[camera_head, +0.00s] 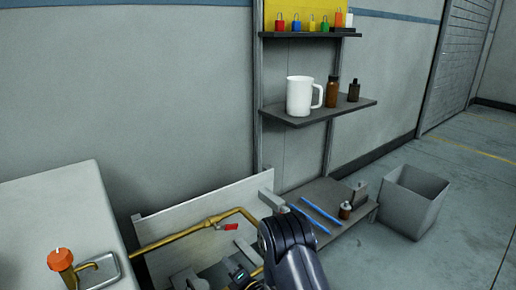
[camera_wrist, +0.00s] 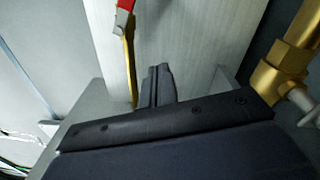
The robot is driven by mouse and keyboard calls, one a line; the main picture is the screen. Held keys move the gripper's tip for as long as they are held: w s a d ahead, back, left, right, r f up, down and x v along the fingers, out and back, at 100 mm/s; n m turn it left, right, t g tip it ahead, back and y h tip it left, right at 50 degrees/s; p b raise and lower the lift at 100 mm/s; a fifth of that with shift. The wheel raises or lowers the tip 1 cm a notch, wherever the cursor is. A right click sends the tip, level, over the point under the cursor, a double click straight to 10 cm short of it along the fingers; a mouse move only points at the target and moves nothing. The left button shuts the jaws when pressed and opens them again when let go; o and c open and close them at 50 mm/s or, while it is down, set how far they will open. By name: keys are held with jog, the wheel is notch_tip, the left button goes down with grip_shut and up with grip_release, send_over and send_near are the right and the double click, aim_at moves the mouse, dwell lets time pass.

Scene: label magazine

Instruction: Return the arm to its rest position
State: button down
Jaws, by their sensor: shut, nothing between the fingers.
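My arm shows at the bottom of the head view as a dark, rounded link in front of the pipe panel. It is bent low, near the wall. My gripper (camera_wrist: 158,72) shows in the wrist view as dark fingers pressed together, with nothing between them. It points toward the pale panel (camera_wrist: 185,50). A red-handled valve lever (camera_wrist: 125,6) lies just left of the fingertips in the picture, and a brass fitting (camera_wrist: 285,68) lies to the right. Whether the gripper touches the panel I cannot tell.
In the head view, a brass pipe (camera_head: 180,237) with a red valve handle (camera_head: 231,227) runs along the panel (camera_head: 160,220). A shelf rack (camera_head: 330,112) holds a white mug (camera_head: 299,96) and bottles. A grey bin (camera_head: 412,201) stands right; a white counter (camera_head: 50,215) stands left.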

jog(key=shift+w+d+r+n+g+y, duration=0.2)
jog(key=shift+d+n+g+y, duration=0.35)
jog(key=shift+n+g, duration=0.4)
jog(key=shift+d+n+g+y, duration=0.25)
jog(key=shift+d+n+g, duration=0.15)
jog(key=shift+g, duration=0.35)
jog(key=shift+f, duration=0.1)
